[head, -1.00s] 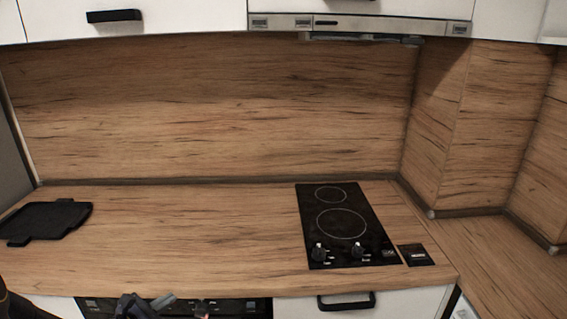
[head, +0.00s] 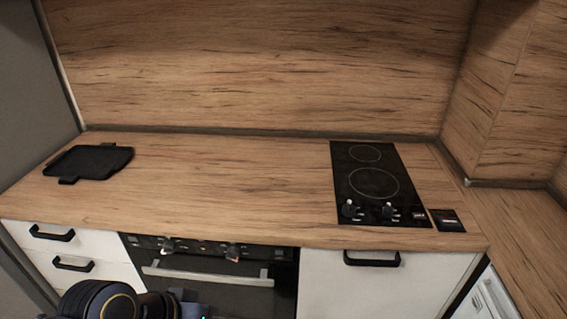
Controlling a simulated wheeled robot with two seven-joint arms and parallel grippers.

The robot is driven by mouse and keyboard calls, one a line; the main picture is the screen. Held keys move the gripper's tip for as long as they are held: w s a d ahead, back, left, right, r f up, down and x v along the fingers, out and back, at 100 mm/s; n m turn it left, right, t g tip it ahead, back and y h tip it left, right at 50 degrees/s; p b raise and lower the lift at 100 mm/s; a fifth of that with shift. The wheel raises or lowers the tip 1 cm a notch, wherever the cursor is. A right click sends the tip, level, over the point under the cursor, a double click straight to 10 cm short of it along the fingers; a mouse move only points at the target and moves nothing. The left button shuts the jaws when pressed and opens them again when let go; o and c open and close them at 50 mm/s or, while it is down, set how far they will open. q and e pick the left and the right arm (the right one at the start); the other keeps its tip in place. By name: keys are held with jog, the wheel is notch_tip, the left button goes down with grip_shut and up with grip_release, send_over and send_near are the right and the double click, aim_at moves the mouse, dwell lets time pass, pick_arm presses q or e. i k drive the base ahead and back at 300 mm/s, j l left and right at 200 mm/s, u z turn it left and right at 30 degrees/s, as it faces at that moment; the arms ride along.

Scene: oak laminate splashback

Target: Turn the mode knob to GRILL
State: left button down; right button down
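The oven (head: 215,281) is built in under the counter, with a dark control panel along its top edge. Two knobs show on the panel: a left knob (head: 167,246) and a right knob (head: 232,253). The panel markings are too small to read, so I cannot tell which is the mode knob or where it points. My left arm comes in at the bottom edge, in front of and below the panel. Part of my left gripper (head: 186,302) shows there, apart from the knobs; its fingertips cannot be made out. My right gripper is out of view.
The oven's bar handle (head: 207,276) runs below the panel. A black cooktop (head: 375,184) with its own small knobs is set into the counter (head: 240,190). A black tray (head: 90,161) lies at the left. Drawers and a cabinet flank the oven.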

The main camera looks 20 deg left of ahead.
aim_at(169, 247)
jog(key=u, duration=1.25)
